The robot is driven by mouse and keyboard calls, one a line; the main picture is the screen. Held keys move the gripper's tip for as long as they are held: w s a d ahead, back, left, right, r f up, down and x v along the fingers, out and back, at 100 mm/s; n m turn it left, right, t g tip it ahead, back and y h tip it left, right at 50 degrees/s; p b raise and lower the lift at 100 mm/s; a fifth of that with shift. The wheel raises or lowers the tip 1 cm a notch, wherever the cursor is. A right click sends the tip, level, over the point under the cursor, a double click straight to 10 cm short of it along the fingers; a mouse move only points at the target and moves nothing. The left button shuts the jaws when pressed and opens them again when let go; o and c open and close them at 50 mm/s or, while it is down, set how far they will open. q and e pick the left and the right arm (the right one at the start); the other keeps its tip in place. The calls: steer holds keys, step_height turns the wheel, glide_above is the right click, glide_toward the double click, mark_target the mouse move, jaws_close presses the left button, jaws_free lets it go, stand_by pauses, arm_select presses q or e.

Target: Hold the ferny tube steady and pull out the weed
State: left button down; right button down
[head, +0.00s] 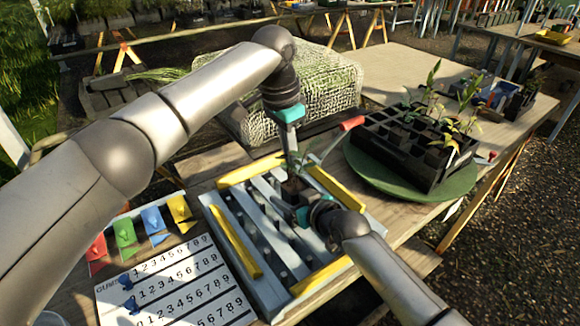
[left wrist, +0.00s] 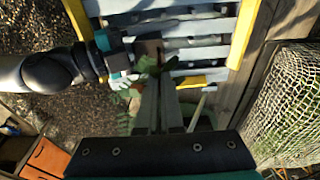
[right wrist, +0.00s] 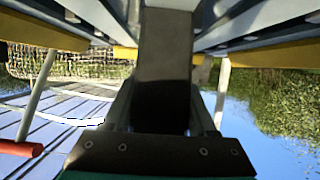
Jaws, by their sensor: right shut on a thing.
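The dark square tube (head: 293,190) with a small green plant (head: 298,165) stands over the slatted grey rack. My right gripper (head: 306,213) is shut on this tube from the front right; its dark wall (right wrist: 165,60) fills the middle of the right wrist view. My left gripper (head: 292,148) points down just above the plant. In the left wrist view its fingers (left wrist: 160,85) lie close together at the green leaves (left wrist: 150,64), by the tube top (left wrist: 148,47). I cannot tell whether they touch a stem. The weed cannot be told apart from the fern.
A black tray (head: 400,150) of planted tubes stands on a round green turntable (head: 365,175) at right. A netted block (head: 335,80) is behind. A number board (head: 180,285) and coloured tags (head: 125,232) lie at left. A red-handled tool (head: 350,124) is near the plant.

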arm_select(q)
step_height(320, 180, up, 6)
steer(key=shift+f, duration=0.1)
arm_select(e)
steer(key=shift+c, duration=0.6)
jaws_free()
